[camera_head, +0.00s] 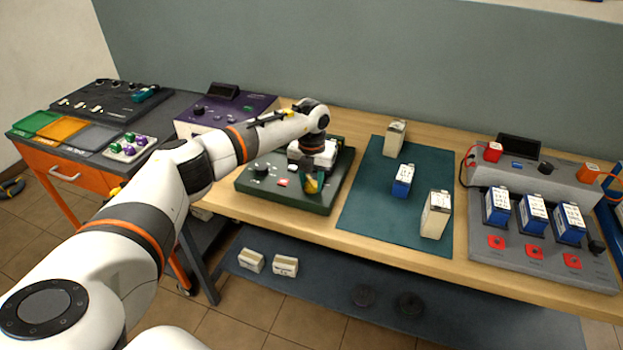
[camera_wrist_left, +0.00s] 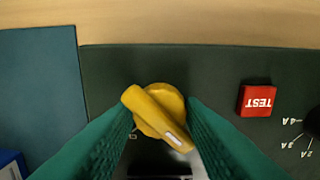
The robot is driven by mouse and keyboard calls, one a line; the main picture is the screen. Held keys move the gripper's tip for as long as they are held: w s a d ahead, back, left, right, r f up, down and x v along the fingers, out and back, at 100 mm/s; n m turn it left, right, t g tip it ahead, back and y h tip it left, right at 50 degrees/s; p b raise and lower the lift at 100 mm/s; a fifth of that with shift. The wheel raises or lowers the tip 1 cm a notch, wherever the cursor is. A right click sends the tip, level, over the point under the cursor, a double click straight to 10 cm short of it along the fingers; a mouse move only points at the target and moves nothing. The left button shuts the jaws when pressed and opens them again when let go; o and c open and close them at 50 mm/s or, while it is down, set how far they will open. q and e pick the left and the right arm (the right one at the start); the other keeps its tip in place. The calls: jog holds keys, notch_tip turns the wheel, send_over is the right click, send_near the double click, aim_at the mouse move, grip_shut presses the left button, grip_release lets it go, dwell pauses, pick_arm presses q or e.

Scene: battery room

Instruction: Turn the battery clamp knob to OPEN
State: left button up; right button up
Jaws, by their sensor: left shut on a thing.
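The yellow clamp knob (camera_wrist_left: 160,108) sits on a dark green unit (camera_head: 270,200). In the left wrist view its bar lies diagonally, from upper left to lower right, with a pale mark near the lower right end. My left gripper (camera_head: 312,183) reaches down over the front right of the unit. Its two green fingers press on opposite sides of the knob, so it is shut on it. The lettering around the knob is mostly hidden by the fingers, so I cannot read the marked position. My right gripper is not in view.
A red TEST button (camera_wrist_left: 257,101) and a black dial (camera_head: 261,169) are on the same unit. A teal mat (camera_head: 371,213) to the right holds a blue battery (camera_head: 403,180) and two beige ones. A grey charger (camera_head: 527,256) stands further right.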

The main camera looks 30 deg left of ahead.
aim_at(312, 180)
pick_arm(q)
jog(key=shift+r, duration=0.1)
dwell(0.3)
jog(key=o, duration=1)
notch_tip(312, 180, up, 12)
jog(key=b, duration=0.2)
